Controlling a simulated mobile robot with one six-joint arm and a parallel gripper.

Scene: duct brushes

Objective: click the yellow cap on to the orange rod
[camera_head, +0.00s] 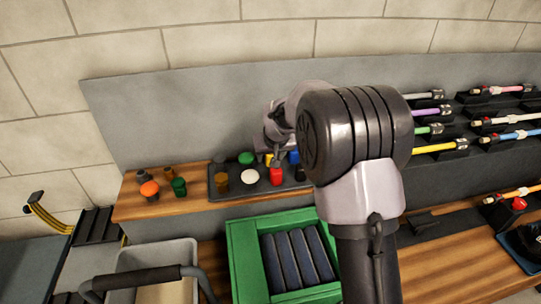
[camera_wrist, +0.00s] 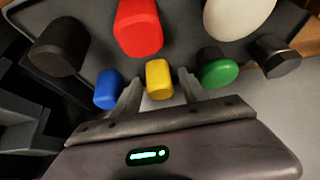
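The yellow cap (camera_wrist: 159,79) stands in the dark tray, between a blue cap and a green cap in the wrist view. My gripper (camera_wrist: 159,84) is open, with one finger on each side of the yellow cap and a small gap showing at each side. In the head view my gripper (camera_head: 270,147) is over the tray, and the yellow cap (camera_head: 268,159) is mostly hidden behind it. The orange rod (camera_head: 517,192) lies in a holder on the bench at the far right, well away from my gripper.
Red (camera_wrist: 138,27), blue (camera_wrist: 108,89), green (camera_wrist: 217,70), black (camera_wrist: 58,47) and white (camera_wrist: 238,15) caps stand close around. The tray (camera_head: 219,194) sits on a wooden shelf. A green crate (camera_head: 240,262) is below. Several coloured rods lie in racks at right.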

